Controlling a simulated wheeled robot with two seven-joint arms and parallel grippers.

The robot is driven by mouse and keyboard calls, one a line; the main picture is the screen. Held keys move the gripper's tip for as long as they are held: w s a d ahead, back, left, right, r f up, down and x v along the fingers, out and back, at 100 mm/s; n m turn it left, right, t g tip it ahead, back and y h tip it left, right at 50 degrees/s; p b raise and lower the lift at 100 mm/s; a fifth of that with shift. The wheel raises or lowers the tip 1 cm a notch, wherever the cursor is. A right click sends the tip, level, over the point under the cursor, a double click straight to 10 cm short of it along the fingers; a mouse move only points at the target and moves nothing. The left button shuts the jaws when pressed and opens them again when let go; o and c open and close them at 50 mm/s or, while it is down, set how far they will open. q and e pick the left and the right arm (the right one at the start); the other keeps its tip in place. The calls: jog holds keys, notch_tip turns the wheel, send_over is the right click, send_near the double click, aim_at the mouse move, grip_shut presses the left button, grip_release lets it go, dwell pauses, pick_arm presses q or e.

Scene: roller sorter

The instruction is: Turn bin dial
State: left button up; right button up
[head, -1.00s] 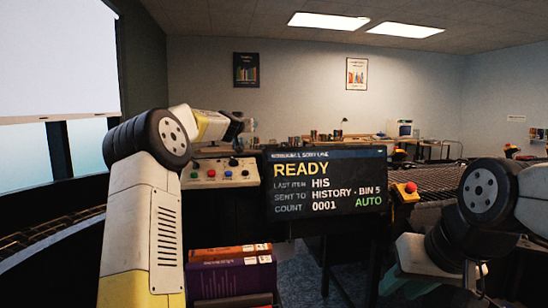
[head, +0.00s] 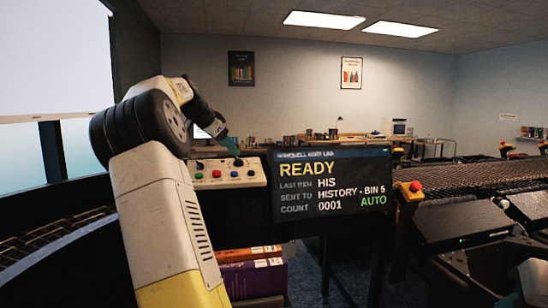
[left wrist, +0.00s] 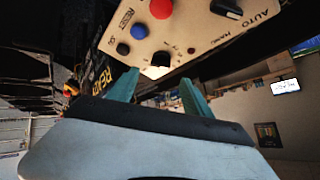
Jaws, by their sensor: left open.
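The control panel (head: 222,181) is a beige box with coloured buttons and black knobs, left of the screen. A black dial (head: 238,162) is on its upper right part. My left gripper (head: 231,146) is open, its teal fingers just above that dial. In the left wrist view the two fingers (left wrist: 158,88) are apart, pointing at the panel's near edge. A dark knob (left wrist: 163,60) lies ahead of the gap between them; contact cannot be told. Another black knob (left wrist: 226,8) sits by the AUTO and MANU labels.
The screen (head: 332,184) reads READY, HISTORY - BIN 5, AUTO, close right of the panel. A red button on a yellow box (head: 411,187) stands beside the roller conveyor (head: 480,183). Books (head: 252,275) are stacked below the panel.

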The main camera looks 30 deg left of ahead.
aim_at(238, 159)
pick_arm(q)
jog(key=x, duration=0.7)
jog(key=shift+a, duration=0.1)
grip_shut()
